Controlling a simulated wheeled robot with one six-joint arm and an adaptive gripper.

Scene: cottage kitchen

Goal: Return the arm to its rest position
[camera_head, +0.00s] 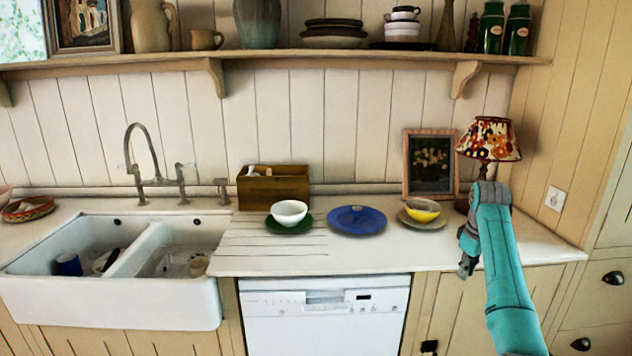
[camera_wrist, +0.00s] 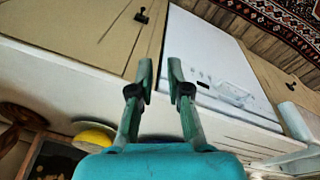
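My teal arm reaches in from the lower right of the head view, in front of the counter's right part. My gripper (camera_head: 467,265) points down at the counter's front edge, right of the yellow bowl (camera_head: 422,209). In the wrist view my gripper (camera_wrist: 160,75) has its two fingers apart with nothing between them. The tips lie over the line between the cabinet front and the white dishwasher (camera_wrist: 225,70). The yellow bowl (camera_wrist: 95,136) shows beside the left finger there, partly hidden by my gripper's body.
A patterned lamp (camera_head: 488,140) stands close behind my arm, beside a framed picture (camera_head: 430,165). A blue plate (camera_head: 356,220), a white bowl (camera_head: 289,212) on a green plate and a wooden box (camera_head: 273,188) are on the counter. The double sink (camera_head: 110,290) is at left.

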